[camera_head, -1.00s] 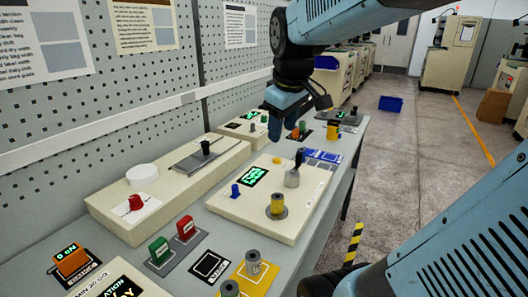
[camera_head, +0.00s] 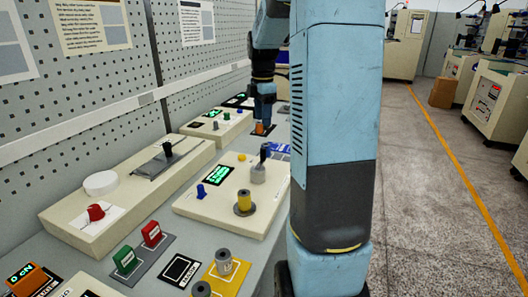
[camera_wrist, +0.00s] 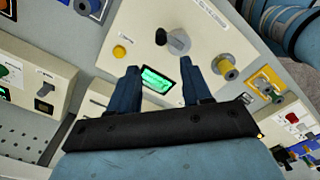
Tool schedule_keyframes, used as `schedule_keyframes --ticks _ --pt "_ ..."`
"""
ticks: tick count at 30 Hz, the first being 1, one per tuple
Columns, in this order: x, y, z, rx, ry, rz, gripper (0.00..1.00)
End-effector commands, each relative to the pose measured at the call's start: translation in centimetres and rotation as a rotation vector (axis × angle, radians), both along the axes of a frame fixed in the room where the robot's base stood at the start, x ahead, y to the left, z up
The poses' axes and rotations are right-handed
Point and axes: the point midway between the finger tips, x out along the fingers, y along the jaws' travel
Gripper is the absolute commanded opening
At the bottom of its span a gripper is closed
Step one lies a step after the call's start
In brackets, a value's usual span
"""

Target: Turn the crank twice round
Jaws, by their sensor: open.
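The crank (camera_head: 258,173) is a grey round hub with a black upright handle (camera_head: 264,152), on a cream panel box in the middle of the bench. In the wrist view, the grey hub (camera_wrist: 179,42) and the black knob (camera_wrist: 161,37) lie beyond my fingertips. My gripper (camera_wrist: 161,76) is open and empty, with a green-lit display visible between its fingers. In the head view my gripper (camera_head: 263,112) hangs behind the crank, apart from it. My own arm hides the right side of the bench.
The panel box also carries a yellow-topped spool (camera_head: 244,203), a blue knob (camera_head: 201,191) and a green display (camera_head: 218,175). A long cream box (camera_head: 130,195) with a slider and a red knob stands left. Red and green switches (camera_head: 140,246) sit in front.

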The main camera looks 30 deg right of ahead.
Motion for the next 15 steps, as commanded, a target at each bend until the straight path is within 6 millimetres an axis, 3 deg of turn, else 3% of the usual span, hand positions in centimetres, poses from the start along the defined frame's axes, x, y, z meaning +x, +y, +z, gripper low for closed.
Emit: schedule_keyframes --ticks 5,15 --pt "0.0 0.0 -1.9 0.001 0.003 0.002 0.49" --pt "-0.1 0.0 -7.9 0.001 0.004 0.0 0.49"
